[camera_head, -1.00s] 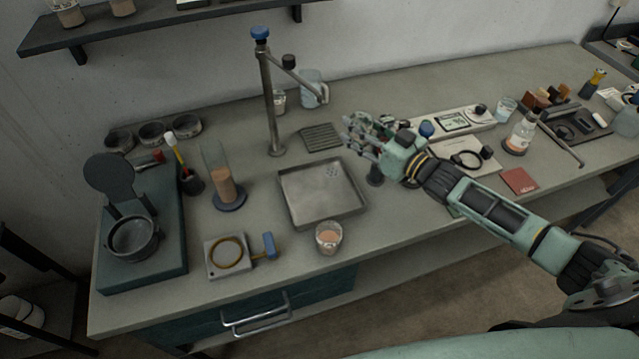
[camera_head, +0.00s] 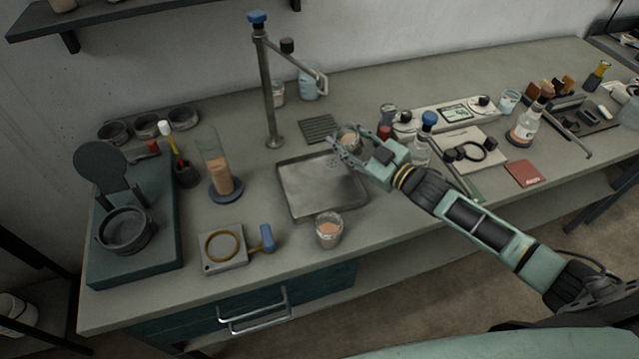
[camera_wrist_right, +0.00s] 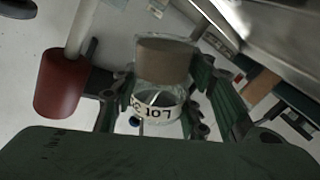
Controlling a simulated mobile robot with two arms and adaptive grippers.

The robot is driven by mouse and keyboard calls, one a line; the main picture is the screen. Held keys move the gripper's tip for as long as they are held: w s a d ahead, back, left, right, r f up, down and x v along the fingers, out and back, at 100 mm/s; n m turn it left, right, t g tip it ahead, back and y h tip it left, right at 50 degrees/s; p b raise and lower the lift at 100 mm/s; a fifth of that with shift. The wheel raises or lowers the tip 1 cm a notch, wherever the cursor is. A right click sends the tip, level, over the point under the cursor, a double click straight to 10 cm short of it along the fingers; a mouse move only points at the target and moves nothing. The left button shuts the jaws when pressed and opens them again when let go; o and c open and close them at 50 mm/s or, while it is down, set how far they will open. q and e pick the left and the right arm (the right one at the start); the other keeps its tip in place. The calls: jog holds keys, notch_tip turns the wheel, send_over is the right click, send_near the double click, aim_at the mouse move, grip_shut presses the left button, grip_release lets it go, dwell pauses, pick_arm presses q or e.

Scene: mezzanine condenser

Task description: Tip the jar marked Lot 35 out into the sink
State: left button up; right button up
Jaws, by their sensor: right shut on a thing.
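My right gripper (camera_head: 347,145) is shut on a small glass jar (camera_head: 349,136) near the back right corner of the shallow metal sink (camera_head: 318,207). My left gripper is not in view.
A tap (camera_head: 268,95) stands behind the sink, with a ribbed drain plate (camera_head: 320,128) beside it. A glass cylinder (camera_head: 217,165) stands left of the sink. A flask (camera_head: 522,130) and a red booklet (camera_head: 525,173) are at the right. A shelf (camera_head: 110,18) overhangs the back left.

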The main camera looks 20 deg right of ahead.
jog(key=shift+a+f+n+b, duration=0.15)
jog(key=shift+f+b, duration=0.15)
jog(key=shift+f, duration=0.3)
jog(key=shift+a+f+n+b, duration=0.15)
jog(key=shift+f+b, duration=0.15)
jog(key=shift+f, duration=0.3)
jog(key=shift+a+r, duration=0.1)
jog(key=shift+r, duration=0.15)
jog(key=shift+a+f+n, duration=0.35)
jog(key=shift+n, duration=0.35)
jog(key=shift+s+a+r+n, duration=0.15)
jog(key=shift+s+r+n, duration=0.15)
jog(key=shift+n, duration=0.1)
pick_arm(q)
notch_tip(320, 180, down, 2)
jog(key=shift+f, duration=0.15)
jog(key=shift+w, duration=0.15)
pick_arm(e)
jog(key=shift+w+f, duration=0.1)
jog(key=shift+w, duration=0.1)
jog(key=shift+s+a+n, duration=0.15)
jog(key=shift+s+n, duration=0.05)
jog(key=shift+n, duration=0.2)
